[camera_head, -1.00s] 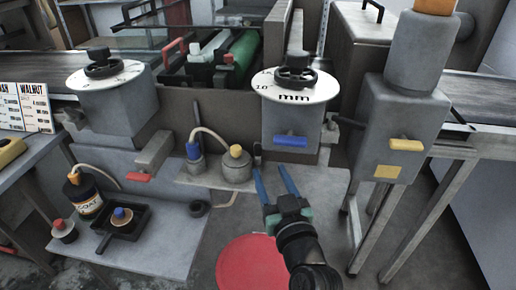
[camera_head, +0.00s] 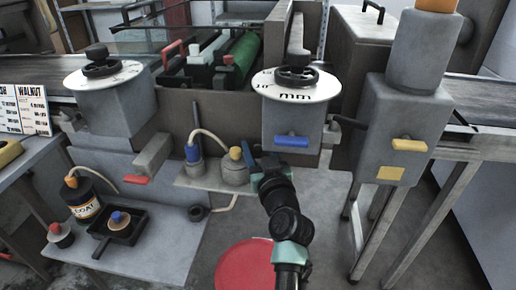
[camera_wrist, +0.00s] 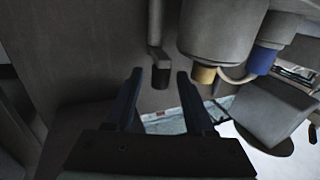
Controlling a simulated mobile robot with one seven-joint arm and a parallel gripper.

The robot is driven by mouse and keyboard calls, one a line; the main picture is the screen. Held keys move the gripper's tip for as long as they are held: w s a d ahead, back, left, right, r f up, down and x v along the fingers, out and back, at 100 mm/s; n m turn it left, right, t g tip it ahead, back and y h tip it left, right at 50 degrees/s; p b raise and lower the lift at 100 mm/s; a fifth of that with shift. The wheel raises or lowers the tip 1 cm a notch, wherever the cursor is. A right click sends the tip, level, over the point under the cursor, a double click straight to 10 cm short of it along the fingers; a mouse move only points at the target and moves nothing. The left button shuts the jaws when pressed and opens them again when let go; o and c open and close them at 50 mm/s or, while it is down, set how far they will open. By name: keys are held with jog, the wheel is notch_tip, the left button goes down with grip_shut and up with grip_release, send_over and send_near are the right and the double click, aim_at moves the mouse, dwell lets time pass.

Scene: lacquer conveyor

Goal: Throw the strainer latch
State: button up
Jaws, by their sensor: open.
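A small dark lever on a grey stem, which looks like the strainer latch (camera_wrist: 160,72), shows in the wrist view beside the yellow-capped pot (camera_wrist: 208,38). In the head view my gripper hides it. My gripper (camera_wrist: 159,78) is open, with its two dark-blue fingers apart. In the wrist view the lever's dark end appears between the fingertips; I cannot tell its depth or whether they touch it. In the head view my gripper (camera_head: 256,164) is just right of the yellow-capped pot (camera_head: 236,172).
A blue-capped pot (camera_head: 194,160) joins the yellow-capped one by a pale hose. Boxes above carry a red handle (camera_head: 136,180), a blue handle (camera_head: 291,141) and a yellow handle (camera_head: 409,145). A black tray (camera_head: 120,228) and a bottle (camera_head: 84,205) stand lower left.

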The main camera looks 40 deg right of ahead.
grip_shut()
jog(key=shift+r+p, duration=0.1)
jog(key=shift+p, duration=0.3)
jog(key=shift+w+a+r+m+g+h+p, duration=0.15)
jog(key=shift+m+g+h+p, duration=0.3)
jog(key=shift+p, duration=0.8)
jog(key=m+h+p, duration=0.1)
jog(key=p, duration=0.2)
jog(key=shift+r+g+h+p, duration=0.15)
jog(key=shift+g+h+p, duration=0.1)
jog(key=shift+p, duration=0.85)
jog(key=shift+w+m+g+h+p, duration=0.1)
jog(key=shift+m+g+h+p, duration=0.35)
jog(key=shift+p, duration=0.55)
jog(key=shift+a+f+h+p, duration=0.1)
jog(key=shift+f+h+p, duration=0.2)
jog(key=shift+p, duration=0.1)
jog(key=shift+w, duration=0.1)
